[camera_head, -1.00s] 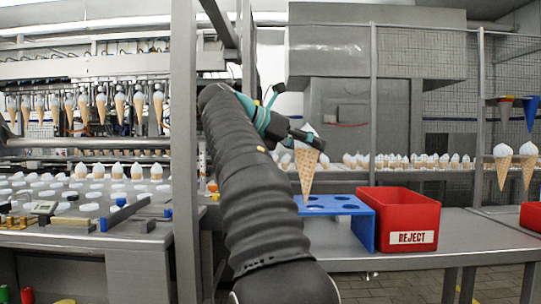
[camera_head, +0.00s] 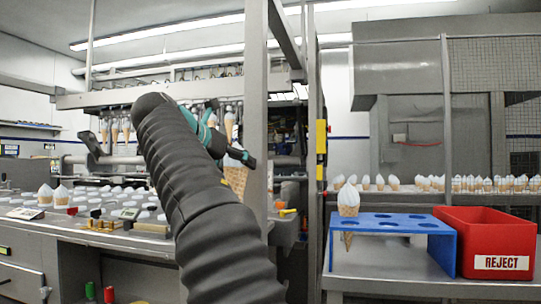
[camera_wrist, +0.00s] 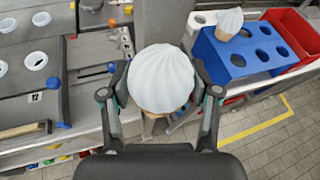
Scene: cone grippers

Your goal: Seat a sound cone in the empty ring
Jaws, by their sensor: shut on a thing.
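My gripper (camera_head: 243,156) is shut on a cone (camera_head: 236,177) with a white top and waffle body, held upright beside a grey post. In the wrist view the white top (camera_wrist: 162,75) of the held cone fills the space between the fingers (camera_wrist: 160,92) and hides most of its waffle body. A row of cones (camera_head: 115,131) hangs from the machine at the back left, partly behind my arm. I cannot make out an empty ring there. A blue rack (camera_head: 440,224) with several round holes stands at right; one cone (camera_head: 348,201) sits upright in its left end.
A red REJECT bin (camera_head: 490,240) stands right of the rack. The grey post (camera_head: 256,60) rises close to my gripper. A worktop with white-topped moulds (camera_head: 95,197) lies at left. Cones (camera_head: 440,184) line a shelf behind the rack.

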